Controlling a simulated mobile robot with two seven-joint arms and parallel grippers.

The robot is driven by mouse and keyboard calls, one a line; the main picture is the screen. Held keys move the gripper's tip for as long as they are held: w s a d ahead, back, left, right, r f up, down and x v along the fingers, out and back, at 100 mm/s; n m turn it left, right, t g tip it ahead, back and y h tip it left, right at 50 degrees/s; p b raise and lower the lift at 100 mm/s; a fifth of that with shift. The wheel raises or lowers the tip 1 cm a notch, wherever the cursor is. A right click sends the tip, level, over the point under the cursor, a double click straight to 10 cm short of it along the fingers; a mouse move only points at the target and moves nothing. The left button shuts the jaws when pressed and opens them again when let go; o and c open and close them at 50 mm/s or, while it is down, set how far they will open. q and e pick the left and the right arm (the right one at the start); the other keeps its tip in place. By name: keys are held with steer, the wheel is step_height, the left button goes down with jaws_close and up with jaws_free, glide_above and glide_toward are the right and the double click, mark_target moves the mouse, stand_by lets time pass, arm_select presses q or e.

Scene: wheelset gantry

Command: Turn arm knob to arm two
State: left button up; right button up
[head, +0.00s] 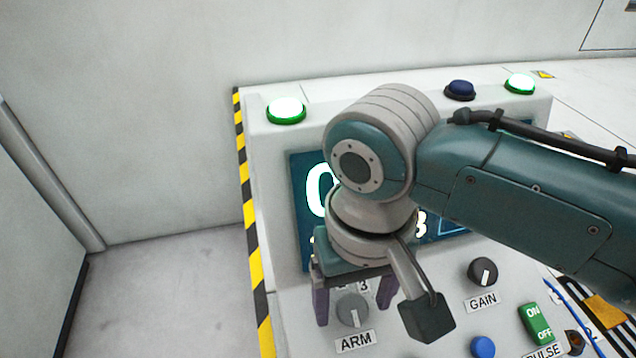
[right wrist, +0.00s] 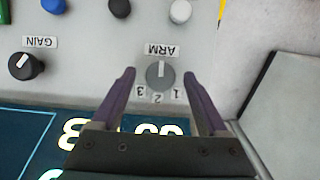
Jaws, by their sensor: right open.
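The ARM knob (head: 351,311) is a small round grey knob on the sloped panel, above its ARM label. In the right wrist view the same knob (right wrist: 160,76) shows a light pointer mark, with the numbers 3, 2 and 1 around the side facing my gripper. I cannot tell for sure which number the mark selects. My right gripper (right wrist: 160,80) is open, with its two purple fingers on either side of the knob and a visible gap to each. It also shows in the head view (head: 354,300), over the knob. My left gripper is not in view.
The GAIN knob (head: 483,271) sits right of the ARM knob. A blue button (head: 483,347) and a green ON/OFF switch (head: 537,323) are nearby. A display (head: 304,200) stands behind my arm. Striped edging (head: 253,240) marks the console's left side, with open floor beyond.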

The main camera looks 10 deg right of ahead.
jaws_close()
stand_by(0.6)
